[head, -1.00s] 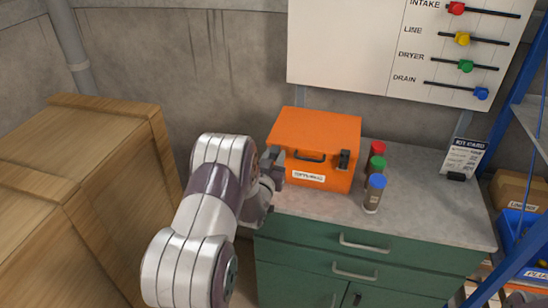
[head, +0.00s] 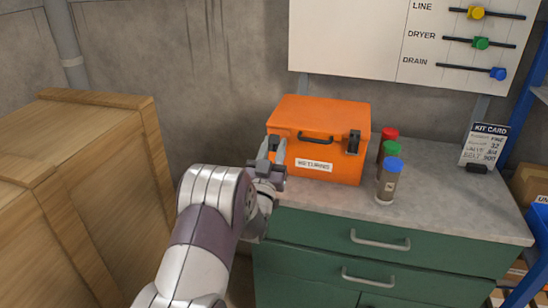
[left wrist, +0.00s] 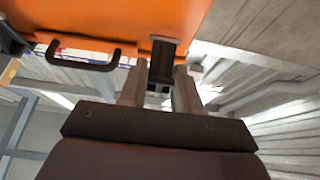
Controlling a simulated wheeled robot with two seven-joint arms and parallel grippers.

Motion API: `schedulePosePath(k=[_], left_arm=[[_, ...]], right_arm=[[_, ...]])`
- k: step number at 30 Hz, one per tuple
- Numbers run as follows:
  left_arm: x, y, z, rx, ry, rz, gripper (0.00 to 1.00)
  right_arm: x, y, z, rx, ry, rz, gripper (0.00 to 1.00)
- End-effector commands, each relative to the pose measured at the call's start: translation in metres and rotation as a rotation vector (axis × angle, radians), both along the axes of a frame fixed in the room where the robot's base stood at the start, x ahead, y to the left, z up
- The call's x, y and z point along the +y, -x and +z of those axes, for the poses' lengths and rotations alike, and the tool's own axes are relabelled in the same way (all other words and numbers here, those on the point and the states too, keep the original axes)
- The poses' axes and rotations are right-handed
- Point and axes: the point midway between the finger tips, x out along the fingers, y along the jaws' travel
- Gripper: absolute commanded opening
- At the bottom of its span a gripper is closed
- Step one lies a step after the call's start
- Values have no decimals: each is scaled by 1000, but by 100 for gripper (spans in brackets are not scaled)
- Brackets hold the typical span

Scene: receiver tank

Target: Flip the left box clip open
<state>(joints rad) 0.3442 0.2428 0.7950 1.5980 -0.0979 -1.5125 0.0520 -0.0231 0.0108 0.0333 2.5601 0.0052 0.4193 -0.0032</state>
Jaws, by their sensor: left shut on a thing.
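The orange box (head: 318,112) stands closed on the grey counter, its front facing me. The left clip (left wrist: 162,62) is a dark latch at the box edge in the left wrist view. My left gripper (left wrist: 158,92) is shut on it, one finger on each side. In the head view my left gripper (head: 270,168) is at the box's left front corner and largely hides this clip. I cannot tell the clip's exact angle. The right clip (head: 353,142) lies against the box front. The black handle (head: 315,138) is between the clips. My right gripper is not in view.
Bottles with red (head: 389,133), green (head: 392,147) and blue (head: 393,165) caps stand right of the box. A kit card (head: 486,145) stands farther right on the counter (head: 440,190). A wooden crate (head: 60,200) is at left. Green drawers (head: 330,235) are below.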

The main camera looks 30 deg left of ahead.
Motion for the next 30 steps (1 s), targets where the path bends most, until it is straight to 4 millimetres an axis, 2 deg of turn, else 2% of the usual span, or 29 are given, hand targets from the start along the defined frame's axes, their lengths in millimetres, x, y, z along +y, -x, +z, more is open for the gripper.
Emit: schedulePosePath(k=[5,6,8,16,19,30], left_arm=[[0,0,0,2,0,0,2],[0,0,0,2,0,0,35],[0,0,0,3,1,0,53],[0,0,0,3,1,0,53],[-1,7,-5,5,1,0,53],[-21,88,-45,6,3,0,53]], right_arm=[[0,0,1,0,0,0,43],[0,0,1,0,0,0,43],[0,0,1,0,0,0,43],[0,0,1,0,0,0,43],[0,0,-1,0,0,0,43],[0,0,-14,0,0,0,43]])
